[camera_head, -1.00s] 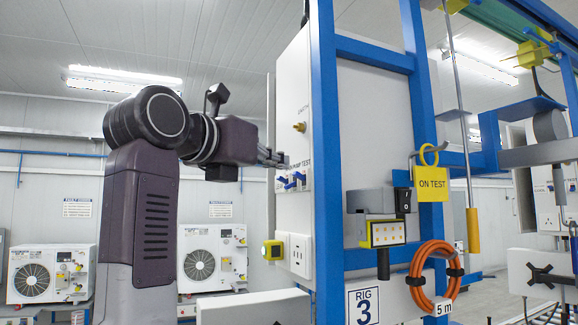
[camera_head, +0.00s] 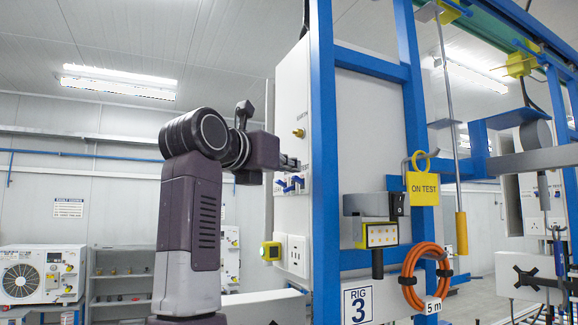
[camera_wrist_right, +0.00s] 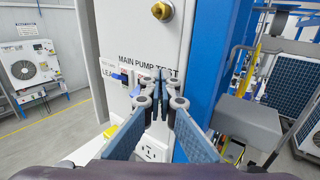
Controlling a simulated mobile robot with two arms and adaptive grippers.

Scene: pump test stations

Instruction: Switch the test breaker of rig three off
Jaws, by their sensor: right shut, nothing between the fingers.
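The rig three panel (camera_head: 291,110) is a white box on a blue frame, with a row of breakers with blue levers (camera_head: 290,184) on its front. In the right wrist view the label "MAIN PUMP TEST" (camera_wrist_right: 149,65) shows above the row. One breaker (camera_wrist_right: 125,76) shows left of the fingers, which hide most of the others. My right gripper (camera_head: 292,161) is shut and empty, close to the panel face just above the levers; its fingers also show in the right wrist view (camera_wrist_right: 162,88). I cannot tell whether it touches a lever or how the test lever stands. My left gripper is out of view.
The blue frame post (camera_head: 323,150) stands right of the panel. A yellow "ON TEST" tag (camera_head: 422,188), an orange cable coil (camera_head: 425,277) and a lamp (camera_head: 381,235) hang on the rig. White sockets (camera_head: 296,254) are below the breakers. A brass fitting (camera_wrist_right: 162,10) sticks out above the label.

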